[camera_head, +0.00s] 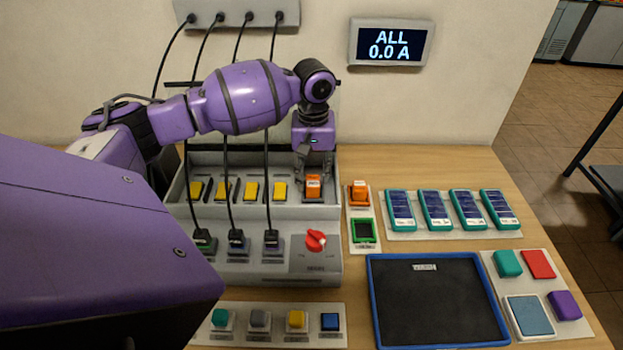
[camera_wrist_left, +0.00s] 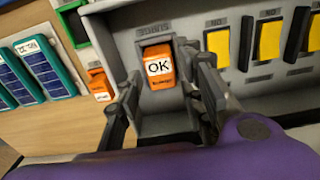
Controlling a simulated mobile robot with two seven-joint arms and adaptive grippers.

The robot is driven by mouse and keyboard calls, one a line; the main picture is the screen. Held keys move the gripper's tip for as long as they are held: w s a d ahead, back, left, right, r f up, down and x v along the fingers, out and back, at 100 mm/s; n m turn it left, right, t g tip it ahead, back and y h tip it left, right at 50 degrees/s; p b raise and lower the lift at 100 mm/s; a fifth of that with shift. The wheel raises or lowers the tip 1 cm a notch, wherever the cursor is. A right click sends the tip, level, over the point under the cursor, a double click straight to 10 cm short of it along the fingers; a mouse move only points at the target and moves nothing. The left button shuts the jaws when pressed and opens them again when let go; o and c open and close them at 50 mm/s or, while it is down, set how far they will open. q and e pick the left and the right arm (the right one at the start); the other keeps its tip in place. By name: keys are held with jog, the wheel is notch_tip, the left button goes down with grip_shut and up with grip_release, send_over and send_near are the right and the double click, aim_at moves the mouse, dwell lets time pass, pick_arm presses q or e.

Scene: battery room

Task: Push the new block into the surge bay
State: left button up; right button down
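An orange block (camera_head: 313,189) with a white label sits in the rightmost bay (camera_head: 324,200) of the grey rack. In the left wrist view the block (camera_wrist_left: 158,68) reads "OK" and stands upright in the bay. How deep it is seated I cannot tell. My left gripper (camera_head: 314,165) is over this bay, pointing down. In the wrist view its two fingers (camera_wrist_left: 163,98) are spread apart, one on each side of the block, with gaps. A second orange block (camera_head: 359,194) is on a small pale plate right of the rack. My right gripper is not in view.
Several yellow blocks (camera_head: 279,191) fill the other bays. Black cables (camera_head: 226,170) hang to plugs in front of them. A red knob (camera_head: 316,240) is on the rack's front. Teal-framed panels (camera_head: 436,210), a blue-edged tray (camera_head: 440,305) and coloured blocks (camera_head: 538,264) lie to the right.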

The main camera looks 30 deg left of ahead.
aim_at(313, 181)
pick_arm(q)
notch_tip(313, 181, up, 8)
dwell(0.8)
dwell(0.6)
